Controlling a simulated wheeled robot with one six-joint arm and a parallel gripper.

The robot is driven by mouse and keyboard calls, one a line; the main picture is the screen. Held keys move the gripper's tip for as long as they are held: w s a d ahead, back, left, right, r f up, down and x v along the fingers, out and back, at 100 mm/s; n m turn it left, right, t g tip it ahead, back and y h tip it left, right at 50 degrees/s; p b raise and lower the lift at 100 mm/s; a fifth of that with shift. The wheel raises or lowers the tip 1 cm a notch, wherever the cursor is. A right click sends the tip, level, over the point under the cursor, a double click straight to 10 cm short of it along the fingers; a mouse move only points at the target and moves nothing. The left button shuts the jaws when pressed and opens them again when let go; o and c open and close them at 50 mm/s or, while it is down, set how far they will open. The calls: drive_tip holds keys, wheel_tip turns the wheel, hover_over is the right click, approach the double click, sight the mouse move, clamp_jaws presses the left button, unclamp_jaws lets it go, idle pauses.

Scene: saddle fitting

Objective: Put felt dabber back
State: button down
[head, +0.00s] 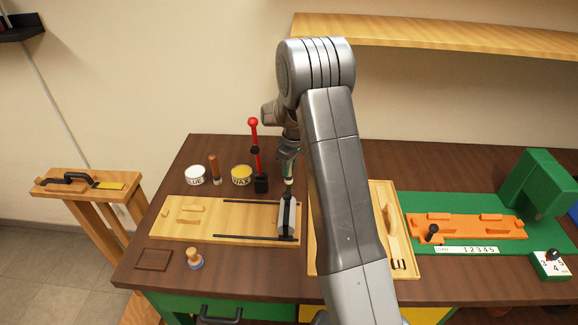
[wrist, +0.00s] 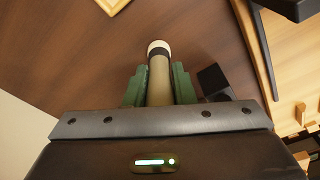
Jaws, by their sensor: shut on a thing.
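The felt dabber (wrist: 159,70) is in my gripper (wrist: 158,84), a tan rod with a black band and a pale rounded tip. The green fingers are shut on it from both sides, and its tip points away from the wrist camera. In the head view my gripper (head: 288,157) is above the bench, just right of the red-knobbed lever. The dabber's pale tip (head: 288,181) hangs below it, close to a grey block on the wooden board. My arm hides part of the bench there. I cannot tell which spot is the dabber's place.
A white glue tin (head: 195,175), a brown stick (head: 214,168), a yellow wax tin (head: 241,175) and the red-knobbed lever (head: 257,150) stand along the back. A wooden board (head: 222,219) lies before them. A dark square (head: 153,259) and a wooden knob (head: 194,256) are at front left.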

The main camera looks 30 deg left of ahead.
drive_tip(key=shift+f, duration=0.15)
drive_tip(key=c, duration=1.2)
unclamp_jaws()
drive_tip(key=shift+c, duration=0.2)
wheel_tip(320, 180, up, 12)
drive_tip(key=d+b, duration=0.1)
drive_tip(key=shift+d+b, duration=0.2)
drive_tip(key=shift+b, duration=0.2)
